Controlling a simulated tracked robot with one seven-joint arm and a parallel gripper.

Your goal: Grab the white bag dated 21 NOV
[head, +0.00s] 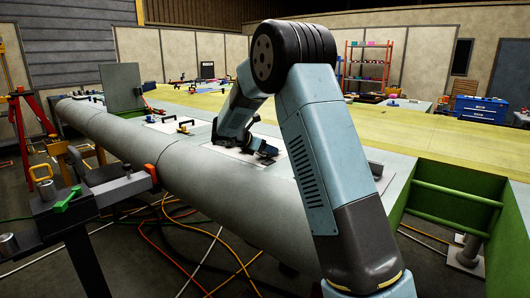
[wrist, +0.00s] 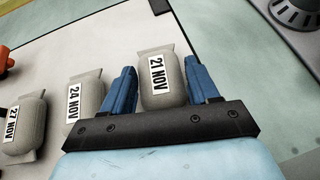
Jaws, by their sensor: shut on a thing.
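The white bag dated 21 NOV (wrist: 166,80) stands out in the wrist view between the two blue fingers of my gripper (wrist: 163,85). My gripper is shut on this bag, with one finger on each side, and its label faces the camera. Two similar bags sit to its left: one dated 24 NOV (wrist: 83,103) and one dated 27 NOV (wrist: 24,127). In the head view my gripper (head: 262,152) is low over the wing surface, and the bags cannot be made out there.
The bags are on a pale panel (wrist: 70,42) on the wing. An orange object (wrist: 6,62) is at the left edge and a grey round fitting (wrist: 296,12) at the upper right. In the head view, clamps and a green plate (head: 121,86) stand along the wing.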

